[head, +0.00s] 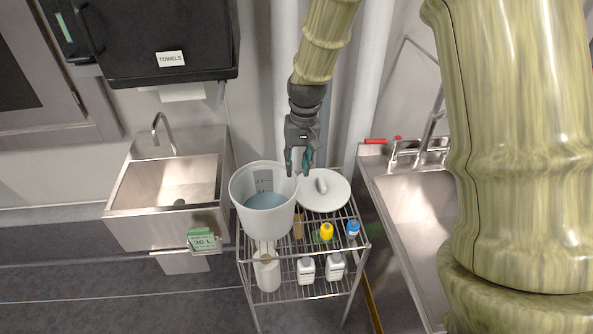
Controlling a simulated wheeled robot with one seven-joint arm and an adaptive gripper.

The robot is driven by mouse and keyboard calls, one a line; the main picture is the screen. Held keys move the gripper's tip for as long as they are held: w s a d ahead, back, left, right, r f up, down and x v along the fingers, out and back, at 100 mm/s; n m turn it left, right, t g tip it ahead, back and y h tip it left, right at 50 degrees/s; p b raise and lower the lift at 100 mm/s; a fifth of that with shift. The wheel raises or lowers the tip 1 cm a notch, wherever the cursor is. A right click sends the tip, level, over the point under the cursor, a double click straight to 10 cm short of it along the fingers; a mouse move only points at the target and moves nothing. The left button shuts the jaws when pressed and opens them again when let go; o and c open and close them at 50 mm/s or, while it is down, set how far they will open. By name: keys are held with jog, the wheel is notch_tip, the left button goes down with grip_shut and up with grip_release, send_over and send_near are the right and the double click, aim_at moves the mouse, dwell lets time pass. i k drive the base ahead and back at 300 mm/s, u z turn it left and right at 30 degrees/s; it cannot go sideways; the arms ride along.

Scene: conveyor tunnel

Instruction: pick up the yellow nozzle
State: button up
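The yellow nozzle (326,232) is small and stands on the top shelf of the wire rack (364,241), near its front edge, between a greenish item and a blue-capped item. My gripper (298,172) points down with its teal-tipped fingers apart and nothing between them. It is above the back of the rack, by the right rim of the white bucket, up and to the left of the nozzle in the picture. The nozzle is apart from my gripper and in plain view.
The white bucket (240,188) holds bluish liquid. A round white lid (337,195) lies right of it. The blue-capped item (352,229) and a brown item (298,226) flank the nozzle. White bottles (306,272) stand below. Steel sinks (130,187) are on both sides.

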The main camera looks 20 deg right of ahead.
aim_at(326, 232)
jog(key=z, duration=1)
